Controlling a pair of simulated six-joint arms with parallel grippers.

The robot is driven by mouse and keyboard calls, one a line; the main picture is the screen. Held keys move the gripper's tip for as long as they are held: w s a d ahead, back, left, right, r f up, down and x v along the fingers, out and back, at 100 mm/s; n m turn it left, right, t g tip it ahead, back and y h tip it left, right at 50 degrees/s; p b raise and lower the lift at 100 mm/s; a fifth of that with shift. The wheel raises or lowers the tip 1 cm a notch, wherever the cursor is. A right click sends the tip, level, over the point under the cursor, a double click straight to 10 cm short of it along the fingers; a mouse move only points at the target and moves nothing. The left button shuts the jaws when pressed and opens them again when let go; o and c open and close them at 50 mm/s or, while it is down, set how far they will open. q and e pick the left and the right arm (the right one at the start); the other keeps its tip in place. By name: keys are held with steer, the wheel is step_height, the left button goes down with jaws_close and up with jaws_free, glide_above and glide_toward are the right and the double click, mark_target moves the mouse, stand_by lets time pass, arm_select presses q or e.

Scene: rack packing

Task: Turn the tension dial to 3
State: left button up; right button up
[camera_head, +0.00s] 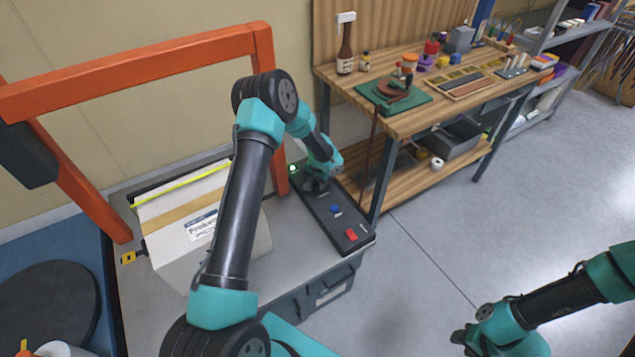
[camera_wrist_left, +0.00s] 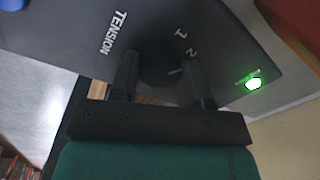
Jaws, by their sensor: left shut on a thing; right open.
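The dark control panel (camera_head: 325,212) lies on the grey work surface. In the left wrist view, the black tension dial (camera_wrist_left: 158,68) sits on the panel beside the printed word TENSION (camera_wrist_left: 112,33). The numerals 1 (camera_wrist_left: 181,33) and 2 (camera_wrist_left: 193,53) show at its edge; any further numerals are hidden behind a finger. A short pale mark on the dial points toward the right finger, near the 2; its exact setting is unclear. My left gripper (camera_wrist_left: 160,75) is shut on the dial, one finger on each side. My right gripper (camera_head: 464,342) is open and empty, away from the panel.
A green light (camera_head: 292,168) glows at the panel's far end. A white box (camera_head: 186,207) and an orange frame (camera_head: 140,65) stand left. A wooden workbench (camera_head: 405,122) stands behind right.

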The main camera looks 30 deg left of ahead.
mark_target(317, 185)
arm_select(q)
steer(key=m, duration=0.5)
steer(key=shift+m, duration=0.3)
steer(key=m, duration=0.5)
steer(key=shift+m+t, duration=0.4)
steer(key=o, duration=0.9)
steer(key=shift+o, duration=0.2)
step_height(317, 185, up, 17)
steer(key=s, duration=0.1)
steer(key=shift+d+r, duration=0.2)
steer(key=shift+d, duration=0.1)
steer(key=shift+s, duration=0.1)
